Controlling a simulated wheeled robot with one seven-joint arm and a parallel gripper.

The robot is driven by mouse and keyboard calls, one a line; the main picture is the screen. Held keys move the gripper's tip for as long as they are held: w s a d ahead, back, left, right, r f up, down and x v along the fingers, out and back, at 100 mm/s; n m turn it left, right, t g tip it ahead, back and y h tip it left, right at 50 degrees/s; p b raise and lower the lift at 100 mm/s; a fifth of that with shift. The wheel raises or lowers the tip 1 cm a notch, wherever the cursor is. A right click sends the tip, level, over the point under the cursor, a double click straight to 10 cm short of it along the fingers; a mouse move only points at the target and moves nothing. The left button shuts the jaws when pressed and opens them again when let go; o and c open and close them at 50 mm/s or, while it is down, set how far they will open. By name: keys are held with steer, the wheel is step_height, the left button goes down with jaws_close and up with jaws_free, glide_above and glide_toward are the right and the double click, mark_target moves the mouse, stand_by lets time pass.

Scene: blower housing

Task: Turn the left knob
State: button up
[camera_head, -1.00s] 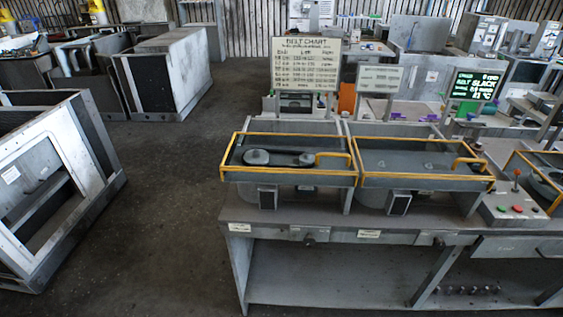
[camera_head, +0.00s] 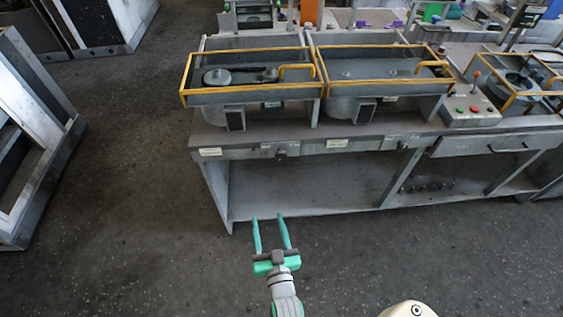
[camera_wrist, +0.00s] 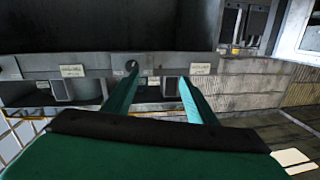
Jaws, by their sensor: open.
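The left knob (camera_head: 280,153) is a small dark knob on the front rail of the grey bench, below the left yellow-framed housing. A second dark knob (camera_head: 390,147) sits further right on the same rail. My gripper (camera_head: 268,217) has teal fingers, spread apart and empty. It is in front of the bench, nearer the camera than the left knob and not touching it. The wrist view appears upside down; there the left knob (camera_wrist: 131,65) shows by the tip of one finger, which partly covers it. My gripper (camera_wrist: 160,76) points toward the rail there.
Yellow-framed housings (camera_head: 252,92) stand on the bench (camera_head: 305,198), which has an open lower shelf. White labels (camera_head: 337,143) are on the rail. A control box (camera_head: 470,110) with coloured buttons stands to the right. A metal frame (camera_head: 40,160) stands at left; the floor between is clear.

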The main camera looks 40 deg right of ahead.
steer(key=m+h, duration=0.2)
glide_toward(281, 157)
steer(key=x, duration=0.8)
steer(key=shift+f, duration=0.15)
steer(key=c, duration=1.1)
